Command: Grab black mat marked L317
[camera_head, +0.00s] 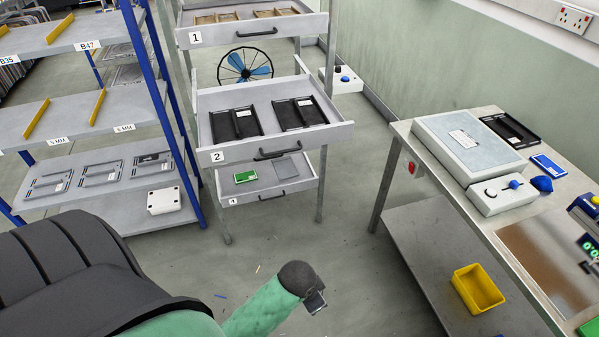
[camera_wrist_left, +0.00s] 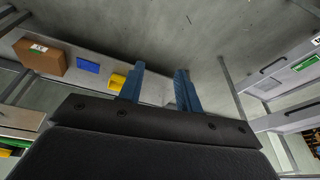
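Two flat black mats, a left one (camera_head: 236,123) and a right one (camera_head: 299,113), lie side by side in the open drawer marked 2 (camera_head: 218,156). Each carries a small pale label too small to read, so I cannot tell which is L317. My left gripper (camera_wrist_left: 160,70) shows in the left wrist view with its two blue fingers apart and nothing between them. In the head view a green arm part with a dark end shows at the bottom, well short of the drawer; no fingers are visible there. My right gripper is not in view.
A drawer marked 1 (camera_head: 250,34) sits above, and a lower drawer (camera_head: 270,181) holds a green card. A blue-posted shelf (camera_head: 75,104) stands left. The workbench (camera_head: 408,128) at right carries a grey box (camera_head: 468,143) and a black tray (camera_head: 510,130). The floor between is mostly clear.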

